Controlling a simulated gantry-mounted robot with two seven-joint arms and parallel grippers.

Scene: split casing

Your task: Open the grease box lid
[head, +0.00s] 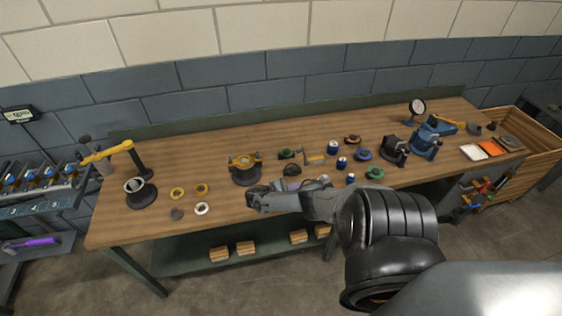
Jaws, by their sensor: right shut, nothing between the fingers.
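My right arm comes in from the lower right and reaches left over the front of the workbench. My right gripper (256,200) is shut and empty, above the front part of the wooden top. It is in front of a dark round casing with a yellow-orange ring (244,170). I cannot pick out the grease box or its lid with certainty at this size. A small grey object (323,181) lies just behind my right forearm, partly hidden by it. My left gripper is not in view.
The wooden workbench (220,145) holds yellow rings (177,193), a white ring (202,209), a press with a yellow arm (140,190), blue cans (333,147) and a blue vise-like device (426,143). A white tray (473,152) is at right. The back left top is clear.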

